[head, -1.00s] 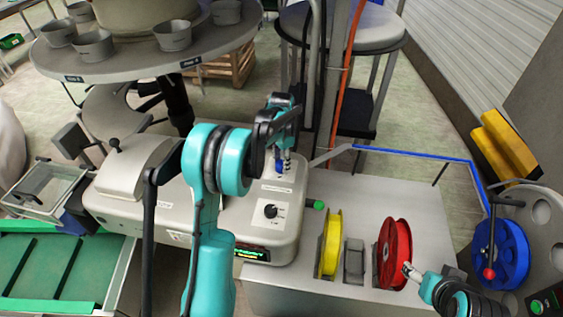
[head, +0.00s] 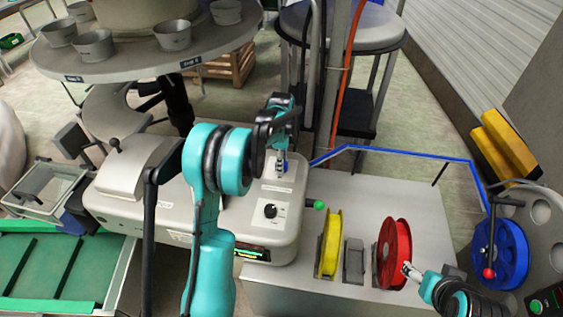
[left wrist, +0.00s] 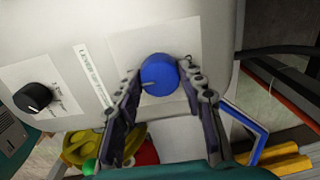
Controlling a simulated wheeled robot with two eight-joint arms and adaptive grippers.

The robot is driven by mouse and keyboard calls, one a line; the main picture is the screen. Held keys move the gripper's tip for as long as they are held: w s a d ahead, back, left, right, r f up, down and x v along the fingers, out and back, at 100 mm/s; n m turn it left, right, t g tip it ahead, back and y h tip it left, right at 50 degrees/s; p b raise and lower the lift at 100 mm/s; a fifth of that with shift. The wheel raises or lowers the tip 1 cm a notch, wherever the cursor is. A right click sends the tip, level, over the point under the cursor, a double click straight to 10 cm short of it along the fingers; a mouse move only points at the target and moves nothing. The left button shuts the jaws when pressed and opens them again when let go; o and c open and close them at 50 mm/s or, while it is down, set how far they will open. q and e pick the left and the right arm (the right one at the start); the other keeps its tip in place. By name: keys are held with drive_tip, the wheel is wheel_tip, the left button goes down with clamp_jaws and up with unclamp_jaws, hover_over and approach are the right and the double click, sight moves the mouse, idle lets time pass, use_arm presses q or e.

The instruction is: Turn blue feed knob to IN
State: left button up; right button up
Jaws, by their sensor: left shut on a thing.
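The blue feed knob (left wrist: 160,75) sits on a pale panel of the grey machine (head: 240,220). My left gripper (left wrist: 170,88) has its fingers on either side of the knob and is shut on it. A short dark mark on the knob points to the lower left in the left wrist view. No IN marking is readable. In the head view, my left gripper (head: 282,165) is over the machine's back right end, with a bit of blue showing at its tips. My right gripper (head: 408,270) is beside the red spool; its jaws are too small to judge.
A black knob (head: 270,211) is on the same machine. A yellow spool (head: 331,245), a red spool (head: 397,252) and a green-tipped lever (head: 319,205) are to the right. A blue strand (head: 400,153) runs to a blue spool (head: 503,255).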

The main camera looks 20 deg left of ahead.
idle(0.4)
use_arm(q)
drive_tip(key=o, duration=1.2)
drive_tip(key=shift+c, duration=0.2)
drive_tip(key=shift+r, duration=0.1)
wheel_tip(320, 180, up, 12)
drive_tip(key=shift+s, duration=0.1)
